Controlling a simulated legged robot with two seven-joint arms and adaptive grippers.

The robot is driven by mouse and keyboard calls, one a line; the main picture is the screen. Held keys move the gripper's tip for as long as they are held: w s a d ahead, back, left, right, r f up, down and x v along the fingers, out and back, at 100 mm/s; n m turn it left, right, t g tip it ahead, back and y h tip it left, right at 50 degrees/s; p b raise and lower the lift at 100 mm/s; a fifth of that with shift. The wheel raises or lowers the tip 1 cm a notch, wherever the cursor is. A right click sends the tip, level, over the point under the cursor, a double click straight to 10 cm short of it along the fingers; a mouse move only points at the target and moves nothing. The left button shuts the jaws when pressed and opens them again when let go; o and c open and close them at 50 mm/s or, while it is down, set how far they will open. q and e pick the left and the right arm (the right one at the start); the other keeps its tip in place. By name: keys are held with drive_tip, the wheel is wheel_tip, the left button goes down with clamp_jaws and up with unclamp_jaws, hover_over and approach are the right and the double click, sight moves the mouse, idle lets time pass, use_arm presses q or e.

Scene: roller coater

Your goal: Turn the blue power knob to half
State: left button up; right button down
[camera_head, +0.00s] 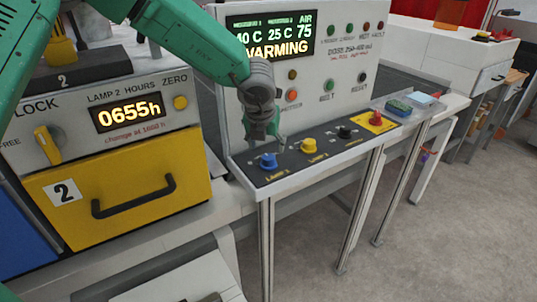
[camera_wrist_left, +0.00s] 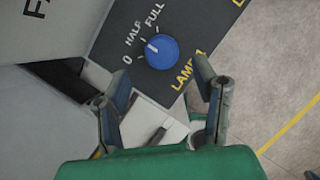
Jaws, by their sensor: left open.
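The blue knob (camera_head: 267,160) sits at the left end of the dark control strip, by a yellow LAMP 1 label. The wrist view shows this knob (camera_wrist_left: 163,53) from above, with 0, HALF and FULL printed around its left and upper side. A small pale mark on the knob is toward its upper left, roughly on the HALF side; its exact setting is hard to tell. My left gripper (camera_head: 262,137) hangs just above the knob, pointing down. In the wrist view its two fingers (camera_wrist_left: 158,84) are spread and empty, apart from the knob.
A yellow knob (camera_head: 309,146), a black knob (camera_head: 345,131) and a red knob on a yellow plate (camera_head: 376,118) continue along the strip. A display panel (camera_head: 275,35) stands behind. A yellow drawer (camera_head: 125,195) is at left. Open floor (camera_head: 430,220) lies in front.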

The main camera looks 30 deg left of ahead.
use_arm(q)
drive_tip(key=v, duration=0.5)
drive_tip(key=shift+s+d+r, duration=0.15)
drive_tip(key=shift+s+r, duration=0.1)
drive_tip(key=shift+r, duration=0.1)
